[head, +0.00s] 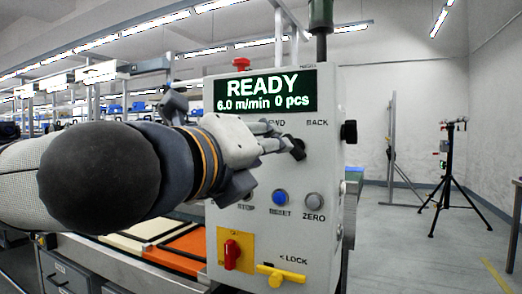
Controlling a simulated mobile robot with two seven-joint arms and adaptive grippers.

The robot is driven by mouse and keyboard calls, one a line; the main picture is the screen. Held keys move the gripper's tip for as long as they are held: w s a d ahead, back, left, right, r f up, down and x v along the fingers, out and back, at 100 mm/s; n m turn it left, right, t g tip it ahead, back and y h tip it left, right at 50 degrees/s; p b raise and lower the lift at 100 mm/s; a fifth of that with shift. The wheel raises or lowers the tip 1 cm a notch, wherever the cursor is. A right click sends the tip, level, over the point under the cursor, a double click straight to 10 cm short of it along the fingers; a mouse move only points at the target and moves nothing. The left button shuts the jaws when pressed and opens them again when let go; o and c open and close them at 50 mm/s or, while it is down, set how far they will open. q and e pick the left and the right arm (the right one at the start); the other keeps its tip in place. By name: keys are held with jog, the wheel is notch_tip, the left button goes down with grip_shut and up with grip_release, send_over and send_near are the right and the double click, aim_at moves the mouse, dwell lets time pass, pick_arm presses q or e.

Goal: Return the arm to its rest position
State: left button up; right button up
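My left arm comes in from the left and its gripper (280,138) is in front of the control panel (325,225). The fingertips are close to a black selector knob (297,149) below the FWD and BACK labels. I cannot tell whether they touch it, or whether the fingers are open or shut. The gripper and wrist hide part of the panel, including part of the FWD and STOP labels. My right gripper is not in view.
The panel has a green READY display (266,91), a blue RESET button (279,198), a grey ZERO button (313,200), a red switch (231,254) and a yellow lever (281,275). An orange belt section (186,250) is left. A black tripod (447,180) stands right on open floor.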

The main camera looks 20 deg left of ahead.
pick_arm(q)
jog(key=shift+s, duration=0.1)
dwell(0.3)
